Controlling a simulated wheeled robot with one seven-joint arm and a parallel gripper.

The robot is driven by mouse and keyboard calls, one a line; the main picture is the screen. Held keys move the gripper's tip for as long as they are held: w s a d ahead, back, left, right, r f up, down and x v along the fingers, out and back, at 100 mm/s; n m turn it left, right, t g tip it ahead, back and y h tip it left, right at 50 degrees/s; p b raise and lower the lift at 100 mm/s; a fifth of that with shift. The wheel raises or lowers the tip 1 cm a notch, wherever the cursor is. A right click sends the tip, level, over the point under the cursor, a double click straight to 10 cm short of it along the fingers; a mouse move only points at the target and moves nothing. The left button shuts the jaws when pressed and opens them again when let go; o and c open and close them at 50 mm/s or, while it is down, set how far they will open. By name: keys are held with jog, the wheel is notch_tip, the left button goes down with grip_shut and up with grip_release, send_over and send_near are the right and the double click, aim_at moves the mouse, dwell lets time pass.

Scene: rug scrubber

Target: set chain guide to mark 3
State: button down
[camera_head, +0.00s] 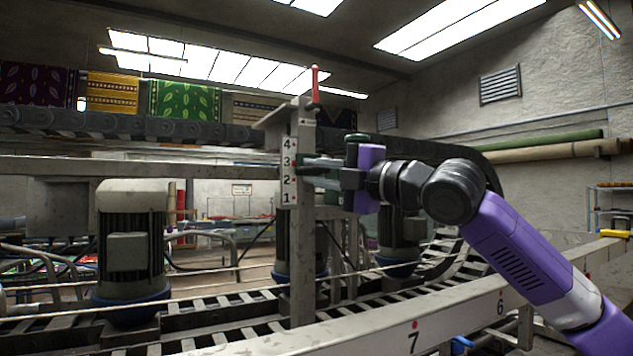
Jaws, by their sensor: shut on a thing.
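A pale scale plate (289,172) with marks 4, 3, 2 and 1 from top to bottom is fixed to a grey upright post (301,250). My gripper (312,171) reaches in from the right and is shut at the post, just right of the scale, at about the height of marks 3 and 2. What it grips is mostly hidden by the fingers; it appears to be part of the chain guide. No clear pointer against the scale can be made out.
A red handle (315,84) stands up on top of the post. A dark chain (200,130) runs behind it. Motors (132,240) stand left over a slatted conveyor (220,308). A grey rail (455,310) numbered 7 and 6 crosses the front.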

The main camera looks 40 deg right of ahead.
jog(key=shift+s+r, duration=0.1)
jog(key=shift+r, duration=0.1)
jog(key=c, duration=1.5)
grip_release()
jog(key=shift+f, duration=0.1)
jog(key=s+f+b, duration=0.1)
jog(key=s+b, duration=0.1)
jog(key=s, duration=0.5)
jog(key=shift+s+d+b, duration=0.35)
jog(key=shift+d, duration=0.1)
jog(key=shift+f, duration=0.15)
